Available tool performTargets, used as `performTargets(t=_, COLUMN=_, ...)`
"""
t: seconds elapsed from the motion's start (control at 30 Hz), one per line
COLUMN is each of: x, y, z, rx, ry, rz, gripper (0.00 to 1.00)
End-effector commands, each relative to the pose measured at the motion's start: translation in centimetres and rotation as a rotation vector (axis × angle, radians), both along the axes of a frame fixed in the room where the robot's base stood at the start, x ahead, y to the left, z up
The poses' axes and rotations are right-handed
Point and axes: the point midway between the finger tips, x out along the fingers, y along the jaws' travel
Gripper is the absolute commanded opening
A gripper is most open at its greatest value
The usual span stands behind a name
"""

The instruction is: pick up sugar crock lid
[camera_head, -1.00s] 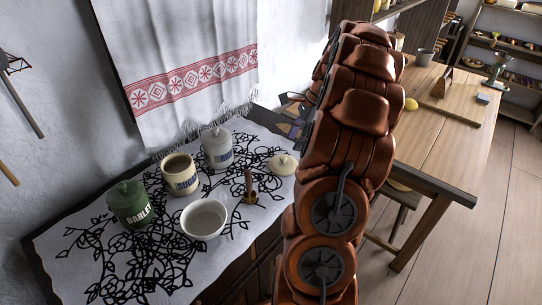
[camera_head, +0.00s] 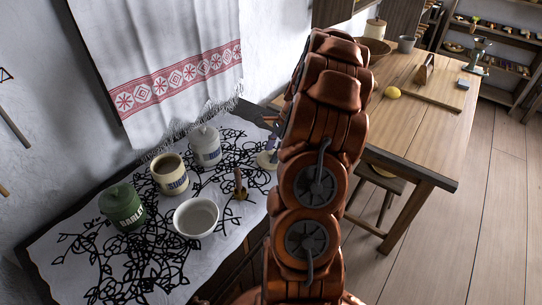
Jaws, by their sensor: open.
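The cream sugar crock (camera_head: 169,176) stands without a lid on the patterned cloth. A pale round knobbed lid (camera_head: 264,160) lies flat on the cloth to its right, close beside my arm and partly hidden. My gripper (camera_head: 273,143) shows only in part at the left edge of my copper-coloured arm, just at the lid. It is open. Whether its fingers touch the lid cannot be told.
A green barley crock (camera_head: 123,208), a grey lidded crock (camera_head: 206,147), a white bowl (camera_head: 196,217) and a small wooden-handled tool (camera_head: 239,186) share the cloth (camera_head: 75,265). A wooden table (camera_head: 420,122) stands to the right, with open floor beyond.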

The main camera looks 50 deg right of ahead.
Motion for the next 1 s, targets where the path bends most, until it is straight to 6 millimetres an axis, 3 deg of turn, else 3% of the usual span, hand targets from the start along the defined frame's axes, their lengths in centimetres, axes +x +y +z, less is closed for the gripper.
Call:
performTargets(t=0.2, x=0.04, y=-0.04, z=-0.05, rx=-0.002, ry=-0.002, rz=-0.001, gripper=0.52)
performTargets(t=0.7, x=0.04, y=-0.06, z=-0.01, rx=-0.003, ry=-0.002, rz=0.000, gripper=0.00)
performTargets(t=1.0, x=0.04, y=-0.06, z=0.00, rx=-0.002, ry=-0.002, rz=-0.001, gripper=0.00)
